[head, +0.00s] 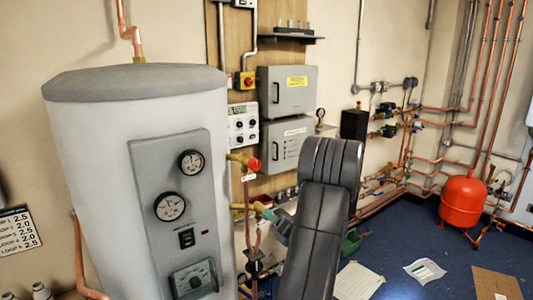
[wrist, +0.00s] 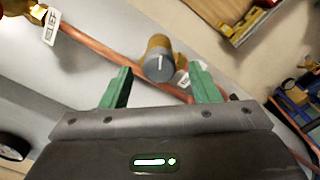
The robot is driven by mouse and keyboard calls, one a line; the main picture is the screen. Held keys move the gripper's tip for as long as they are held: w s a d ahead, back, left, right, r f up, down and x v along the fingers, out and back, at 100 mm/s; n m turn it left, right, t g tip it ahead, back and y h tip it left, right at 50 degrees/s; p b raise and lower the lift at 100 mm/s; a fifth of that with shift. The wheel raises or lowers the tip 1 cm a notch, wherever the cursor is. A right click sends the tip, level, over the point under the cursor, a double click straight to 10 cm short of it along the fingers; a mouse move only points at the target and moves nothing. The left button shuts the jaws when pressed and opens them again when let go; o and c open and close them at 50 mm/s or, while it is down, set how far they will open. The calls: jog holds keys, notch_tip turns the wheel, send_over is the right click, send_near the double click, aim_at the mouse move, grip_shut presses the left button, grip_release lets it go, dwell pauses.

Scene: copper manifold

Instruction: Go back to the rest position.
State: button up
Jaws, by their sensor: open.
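My gripper (wrist: 160,70) is open in the wrist view, its two green fingers set wide apart. A brass valve fitting with a round grey knob (wrist: 160,66) shows between and beyond the fingertips, on a copper pipe (wrist: 95,48). Gaps show on both sides of the knob; I cannot tell how deep it sits between the fingers. In the head view a green finger of my gripper (head: 268,213) shows beside the brass fitting (head: 258,205), in front of the tank's right side. My arm hides the rest.
A grey tank (head: 85,180) with gauges stands close on the left. A red-handled valve (head: 253,164) is above the gripper. Grey boxes (head: 288,90) hang on the wall behind. A red vessel (head: 463,200) stands on the right; papers (head: 425,271) lie on the blue floor.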

jog(key=b+v, duration=0.3)
jog(key=v, duration=0.9)
jog(key=p+x, duration=0.5)
jog(key=x, duration=0.9)
jog(key=s+d+n+b, duration=0.4)
jog(key=s+n+b, duration=0.1)
jog(key=n, duration=0.7)
jog(key=shift+s+b, duration=0.4)
jog(key=shift+b, duration=0.25)
